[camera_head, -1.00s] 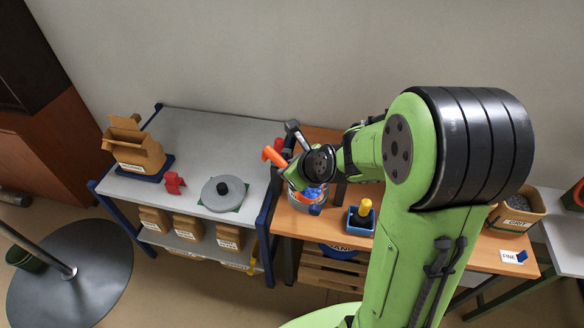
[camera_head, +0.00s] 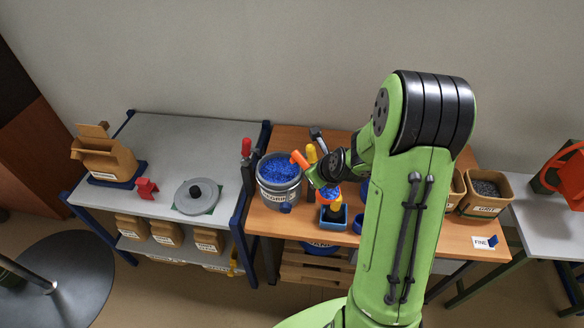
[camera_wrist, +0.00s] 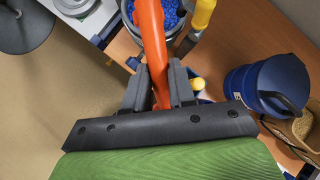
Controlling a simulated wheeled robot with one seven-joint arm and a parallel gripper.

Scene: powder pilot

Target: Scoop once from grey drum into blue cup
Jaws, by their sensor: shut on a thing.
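The grey drum (camera_head: 279,203) stands on the wooden bench, open and filled with blue grains; its rim also shows at the top of the wrist view. My gripper (camera_head: 312,176) is shut on an orange scoop handle (camera_head: 299,159), just right of the drum. The handle crosses the wrist view (camera_wrist: 152,45). A blue vessel with a dark handle (camera_wrist: 250,85) is at the right of the wrist view, seemingly the blue cup. In the head view a blue rim (camera_head: 358,223) shows beside my arm, partly hidden.
A blue tray (camera_head: 333,222) with a yellow-topped tool sits below the scoop. A red-handled tool (camera_head: 246,150) stands left of the drum. A grit box (camera_head: 487,194) is at right. The grey shelf (camera_head: 170,150) at left holds a lid (camera_head: 197,197) and cardboard box.

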